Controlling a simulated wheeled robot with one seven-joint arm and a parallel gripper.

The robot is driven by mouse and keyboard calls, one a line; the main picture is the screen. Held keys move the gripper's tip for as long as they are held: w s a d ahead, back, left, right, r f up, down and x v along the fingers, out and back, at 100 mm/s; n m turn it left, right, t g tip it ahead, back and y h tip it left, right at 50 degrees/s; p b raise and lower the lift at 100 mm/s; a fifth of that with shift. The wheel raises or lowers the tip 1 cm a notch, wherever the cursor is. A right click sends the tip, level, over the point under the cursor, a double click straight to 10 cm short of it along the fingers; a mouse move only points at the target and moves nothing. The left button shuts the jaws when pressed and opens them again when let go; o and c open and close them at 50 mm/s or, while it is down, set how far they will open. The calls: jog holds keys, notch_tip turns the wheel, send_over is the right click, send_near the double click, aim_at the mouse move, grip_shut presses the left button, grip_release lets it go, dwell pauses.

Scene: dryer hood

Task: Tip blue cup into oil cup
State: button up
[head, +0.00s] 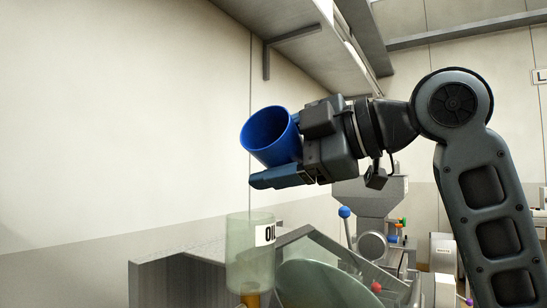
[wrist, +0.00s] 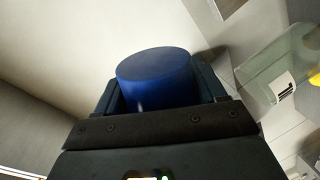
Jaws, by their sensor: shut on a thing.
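The blue cup (head: 271,137) is held in the air in the head view, tilted with its open mouth facing up and to the left. My gripper (head: 283,160) is shut on it. In the wrist view the blue cup (wrist: 156,80) sits between the two fingers of my gripper (wrist: 160,95). The oil cup (head: 249,255) is a clear, greenish cup with a white label, below the blue cup and a little to its left. The two cups are apart. The oil cup also shows at the right of the wrist view (wrist: 268,75). The inside of the blue cup is mostly hidden.
A grey machine (head: 370,195) with a blue-knobbed lever (head: 344,212) stands behind and below my gripper. A large greenish disc (head: 325,285) is right of the oil cup. A grey shelf (head: 300,40) hangs above. The space left of the blue cup is clear up to the wall.

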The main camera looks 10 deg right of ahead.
jog(key=shift+a+f+n+h+b, duration=0.1)
jog(key=shift+f+n+h+b, duration=0.1)
jog(key=shift+n+b, duration=0.4)
jog(key=shift+f+n+h+b, duration=0.1)
jog(key=shift+n+h+b, duration=0.1)
jog(key=shift+n+b, duration=0.4)
jog(key=shift+s+a+f+n+t+b, duration=0.15)
jog(key=shift+n+t+b, duration=0.15)
jog(key=shift+n+b, duration=0.3)
jog(key=shift+s+a+f+n+t+b, duration=0.15)
jog(key=shift+n+t+b, duration=0.15)
jog(key=shift+n+b, duration=0.3)
jog(key=shift+s+a+r+n+t+h+b, duration=0.15)
jog(key=shift+s+r+n+h, duration=0.2)
jog(key=shift+n, duration=0.4)
jog(key=shift+s+a+r+n+t+h+b, duration=0.15)
jog(key=shift+r+n, duration=0.25)
jog(key=shift+n, duration=0.35)
jog(key=shift+a+r+n, duration=0.1)
jog(key=shift+n, duration=0.2)
jog(key=shift+r, duration=0.1)
dwell(0.4)
